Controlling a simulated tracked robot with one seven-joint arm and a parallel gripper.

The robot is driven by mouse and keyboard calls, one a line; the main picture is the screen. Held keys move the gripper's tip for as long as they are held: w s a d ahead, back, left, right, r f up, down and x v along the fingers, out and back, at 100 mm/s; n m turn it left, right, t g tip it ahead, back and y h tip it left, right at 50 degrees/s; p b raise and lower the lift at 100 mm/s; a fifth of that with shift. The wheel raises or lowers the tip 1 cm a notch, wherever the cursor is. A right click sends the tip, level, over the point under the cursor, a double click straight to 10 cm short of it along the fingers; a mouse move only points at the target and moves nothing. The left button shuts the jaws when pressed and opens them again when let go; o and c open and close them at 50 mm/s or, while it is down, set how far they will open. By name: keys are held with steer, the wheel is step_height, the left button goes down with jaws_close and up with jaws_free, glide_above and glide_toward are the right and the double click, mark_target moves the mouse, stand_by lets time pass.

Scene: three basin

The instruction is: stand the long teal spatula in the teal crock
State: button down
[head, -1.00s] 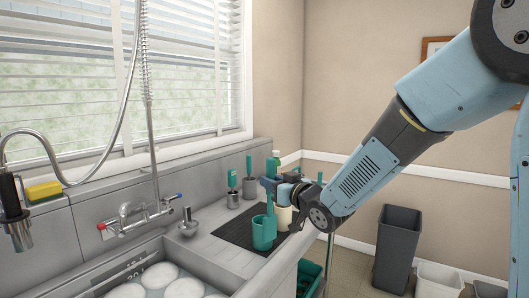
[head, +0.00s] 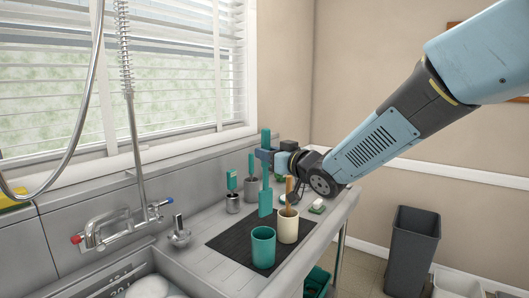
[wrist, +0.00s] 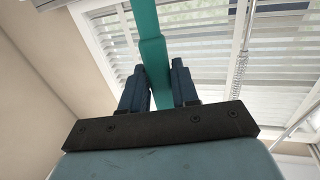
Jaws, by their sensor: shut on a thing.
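The long teal spatula (head: 265,203) is upright in my gripper (head: 266,156), which is shut on it partway up. Its lower end is wide and hangs free, above the rim of the teal crock (head: 263,250) in the head view. I cannot tell whether it is directly over the opening or behind it. The crock stands upright on a dark mat and looks empty. In the wrist view the spatula (wrist: 149,50) passes between both fingers of my gripper (wrist: 158,85); the crock does not show there.
A cream crock (head: 288,229) with a wooden utensil stands close right of the teal crock. Metal holders (head: 232,204) (head: 251,189) with teal utensils stand behind. The dark mat (head: 229,245) has bare room at left. The sink and tap (head: 120,220) are left; the counter edge is right.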

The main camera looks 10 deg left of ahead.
mark_target(265, 205)
steer(key=shift+s+a, duration=0.25)
steer(key=shift+a, duration=0.1)
steer(key=shift+f, duration=2.2)
steer(key=shift+s+f, duration=0.1)
steer(key=shift+f, duration=0.05)
steer(key=shift+d+f, duration=0.1)
steer(key=shift+f, duration=5.2)
steer(key=c, duration=0.8)
jaws_free()
